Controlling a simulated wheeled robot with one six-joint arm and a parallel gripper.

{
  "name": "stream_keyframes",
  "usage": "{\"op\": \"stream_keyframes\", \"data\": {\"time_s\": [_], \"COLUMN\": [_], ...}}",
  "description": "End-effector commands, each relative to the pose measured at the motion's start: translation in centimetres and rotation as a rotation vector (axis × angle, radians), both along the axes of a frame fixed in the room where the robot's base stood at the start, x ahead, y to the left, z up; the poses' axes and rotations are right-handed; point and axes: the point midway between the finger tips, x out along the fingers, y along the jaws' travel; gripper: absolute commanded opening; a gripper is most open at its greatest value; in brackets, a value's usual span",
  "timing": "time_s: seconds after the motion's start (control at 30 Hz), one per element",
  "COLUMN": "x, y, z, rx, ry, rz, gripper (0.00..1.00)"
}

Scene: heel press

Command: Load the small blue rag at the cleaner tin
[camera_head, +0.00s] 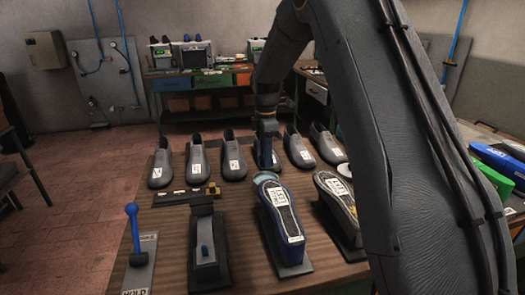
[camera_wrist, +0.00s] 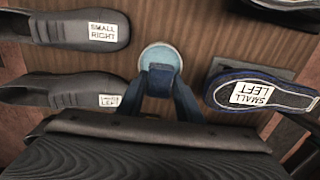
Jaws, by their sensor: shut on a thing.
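My gripper (camera_wrist: 160,85) points down with its blue fingers shut on a small dark blue rag (camera_wrist: 161,72). The rag is at the light blue round top of the cleaner tin (camera_wrist: 160,54); I cannot tell whether they touch. In the head view my gripper (camera_head: 266,150) is over the bench, between the row of shoes and the front fixtures. The tin's light blue top (camera_head: 264,177) shows just behind a blue-edged sole. The rag is not clear in the head view.
The blue-edged sole labelled small left (camera_head: 279,215) stands on a dark stand in front. Another labelled sole (camera_head: 337,195) is to its right. Several grey shoes (camera_head: 197,160) line the back. A blue-knobbed lever (camera_head: 134,235) and a black press (camera_head: 207,245) are front left.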

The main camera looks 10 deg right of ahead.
Motion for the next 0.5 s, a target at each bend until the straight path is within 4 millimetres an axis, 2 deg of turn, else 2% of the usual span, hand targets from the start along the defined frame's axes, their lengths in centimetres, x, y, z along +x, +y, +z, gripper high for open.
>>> {"op": "stream_keyframes", "data": {"time_s": [0.27,0.5], "x": [0.0,0.0], "y": [-0.1,0.0], "z": [-1.4,-3.7], "rx": [0.0,0.0], "ry": [0.001,0.001], "rz": [-0.002,0.0], "gripper": [0.14,0.14]}}
